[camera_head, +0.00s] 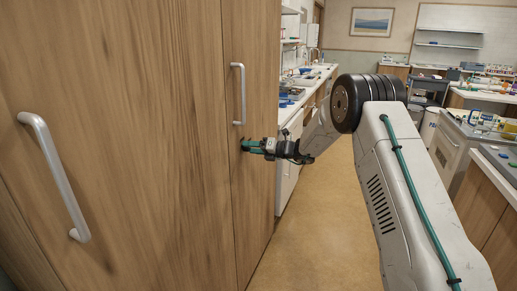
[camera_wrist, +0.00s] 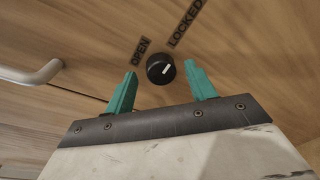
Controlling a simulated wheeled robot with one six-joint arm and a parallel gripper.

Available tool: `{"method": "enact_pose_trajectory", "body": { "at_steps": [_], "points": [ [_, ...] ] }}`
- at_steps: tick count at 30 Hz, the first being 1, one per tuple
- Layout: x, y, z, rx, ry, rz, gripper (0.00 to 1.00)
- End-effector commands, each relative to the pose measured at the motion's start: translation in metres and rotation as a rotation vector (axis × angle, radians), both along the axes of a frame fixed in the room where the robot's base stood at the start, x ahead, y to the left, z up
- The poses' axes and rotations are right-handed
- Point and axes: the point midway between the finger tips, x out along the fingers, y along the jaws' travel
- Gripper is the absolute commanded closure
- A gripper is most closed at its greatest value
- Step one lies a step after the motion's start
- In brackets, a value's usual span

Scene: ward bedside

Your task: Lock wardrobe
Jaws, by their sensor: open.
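The wooden wardrobe (camera_head: 150,130) fills the left of the head view, with two doors and two metal bar handles, one on the left door (camera_head: 55,175) and one on the right door (camera_head: 239,95). In the wrist view a round black knob (camera_wrist: 160,69) sits on the wooden door, with a white pointer mark directed up and right. The labels OPEN (camera_wrist: 141,51) and LOCKED (camera_wrist: 185,23) are above it. My gripper (camera_wrist: 160,88) is open, its teal fingers on either side of the knob; contact cannot be told. In the head view my gripper (camera_head: 250,147) hides the knob.
A counter with a sink (camera_head: 300,80) and supplies runs behind the wardrobe. Carts and worktops (camera_head: 480,140) stand at the right. The tan floor (camera_head: 325,210) between them is clear. Both wardrobe doors look shut.

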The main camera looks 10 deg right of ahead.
Motion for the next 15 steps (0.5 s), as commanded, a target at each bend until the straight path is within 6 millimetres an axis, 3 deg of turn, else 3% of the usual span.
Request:
{"method": "enact_pose_trajectory", "body": {
  "at_steps": [9, 15],
  "points": [
    [-0.032, -0.043, 0.006, 0.0, 0.001, -0.002, 0.45],
    [-0.043, -0.056, 0.007, 0.001, 0.002, 0.0, 0.45]
  ]
}}
